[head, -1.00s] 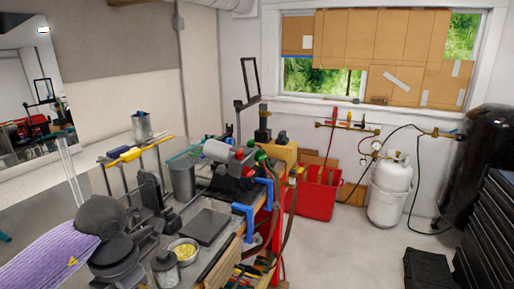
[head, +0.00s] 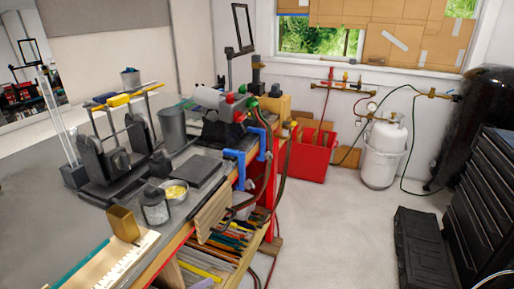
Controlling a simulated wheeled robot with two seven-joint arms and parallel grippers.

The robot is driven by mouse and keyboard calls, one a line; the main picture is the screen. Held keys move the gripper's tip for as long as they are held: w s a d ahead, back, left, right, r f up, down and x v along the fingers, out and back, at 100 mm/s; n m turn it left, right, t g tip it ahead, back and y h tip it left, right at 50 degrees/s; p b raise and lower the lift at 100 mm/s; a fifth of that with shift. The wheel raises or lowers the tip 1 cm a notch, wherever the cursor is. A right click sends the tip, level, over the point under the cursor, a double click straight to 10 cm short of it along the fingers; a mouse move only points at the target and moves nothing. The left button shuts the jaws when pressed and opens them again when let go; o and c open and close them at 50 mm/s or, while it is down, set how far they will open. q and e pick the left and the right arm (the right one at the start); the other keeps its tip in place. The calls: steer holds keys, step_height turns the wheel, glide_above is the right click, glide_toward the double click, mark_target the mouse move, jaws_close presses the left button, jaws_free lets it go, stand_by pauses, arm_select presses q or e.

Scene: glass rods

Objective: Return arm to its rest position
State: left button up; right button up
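Neither of my grippers shows in the head view, so whether they are open or shut is hidden. A small pale purple patch at the bottom edge may be part of my arm; I cannot tell. Clear glass rods (head: 57,117) stand upright in a dark block (head: 74,177) at the left of the workbench (head: 32,215). Bundles of coloured rods (head: 228,243) lie on the shelf under the bench's right side.
On the bench are dark upright stands (head: 93,158), a grey cylinder (head: 172,130), a glass jar (head: 154,207), a yellow-filled bowl (head: 176,191) and a brass block (head: 124,224). A black case (head: 424,249) lies on the floor. Floor (head: 330,225) between bench and case is clear.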

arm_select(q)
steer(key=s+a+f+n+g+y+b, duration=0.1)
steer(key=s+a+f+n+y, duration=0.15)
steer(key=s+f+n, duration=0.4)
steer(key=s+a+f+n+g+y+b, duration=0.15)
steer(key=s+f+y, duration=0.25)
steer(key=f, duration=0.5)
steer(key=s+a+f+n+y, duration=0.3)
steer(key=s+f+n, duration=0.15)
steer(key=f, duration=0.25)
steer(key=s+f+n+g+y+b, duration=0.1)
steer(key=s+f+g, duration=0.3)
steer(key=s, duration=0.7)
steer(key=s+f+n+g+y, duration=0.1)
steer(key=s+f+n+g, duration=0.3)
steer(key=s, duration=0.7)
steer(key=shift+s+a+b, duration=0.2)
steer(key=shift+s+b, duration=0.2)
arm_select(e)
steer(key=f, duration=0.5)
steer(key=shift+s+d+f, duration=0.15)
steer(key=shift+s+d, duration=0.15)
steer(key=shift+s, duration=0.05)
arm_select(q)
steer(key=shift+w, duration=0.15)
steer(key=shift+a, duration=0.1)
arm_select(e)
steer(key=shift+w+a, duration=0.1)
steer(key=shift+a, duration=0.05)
